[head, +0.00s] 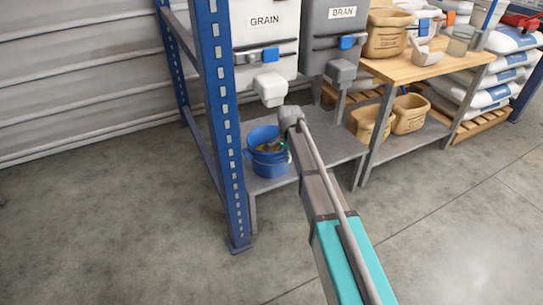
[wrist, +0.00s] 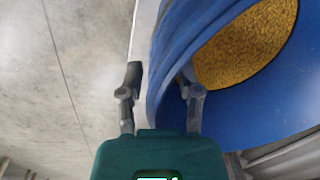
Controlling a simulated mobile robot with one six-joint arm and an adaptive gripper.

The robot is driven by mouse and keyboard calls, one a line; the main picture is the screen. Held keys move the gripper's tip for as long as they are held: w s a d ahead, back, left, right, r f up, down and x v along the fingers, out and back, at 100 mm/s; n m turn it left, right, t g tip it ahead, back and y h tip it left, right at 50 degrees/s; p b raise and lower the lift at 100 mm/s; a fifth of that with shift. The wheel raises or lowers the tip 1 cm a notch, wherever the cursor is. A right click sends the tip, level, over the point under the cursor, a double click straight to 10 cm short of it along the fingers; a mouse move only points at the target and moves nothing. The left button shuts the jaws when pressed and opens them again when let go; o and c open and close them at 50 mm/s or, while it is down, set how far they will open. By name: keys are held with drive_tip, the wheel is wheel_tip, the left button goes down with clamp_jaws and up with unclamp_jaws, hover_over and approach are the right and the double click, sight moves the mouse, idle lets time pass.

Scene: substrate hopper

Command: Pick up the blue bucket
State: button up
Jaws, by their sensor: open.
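The blue bucket (head: 262,163) stands upright on a low grey shelf under the hopper labelled GRAIN. In the wrist view the bucket (wrist: 172,50) fills the upper right, with golden grain (wrist: 246,46) inside. My gripper (wrist: 161,75) is open at the bucket's left side in that view. Its left finger is outside the bucket and its right finger overlaps the inside, with the wall and rim appearing between them. I cannot tell whether either finger touches the bucket. In the head view my arm partly hides the gripper at the bucket's right side.
The GRAIN hopper (head: 265,35) and its spout hang just above the bucket, beside the BRAN hopper (head: 338,45). A blue rack post (head: 222,120) stands to the left. Tan buckets (head: 409,112) sit on the shelf at right, under a wooden table (head: 436,68). The front floor is clear.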

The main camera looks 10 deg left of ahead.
drive_tip(key=shift+c, duration=0.3)
clamp_jaws()
drive_tip(key=shift+r, duration=0.15)
idle(0.3)
wheel_tip(320, 180, up, 10)
drive_tip(key=p, duration=1)
drive_tip(key=shift+f, duration=0.2)
idle(0.6)
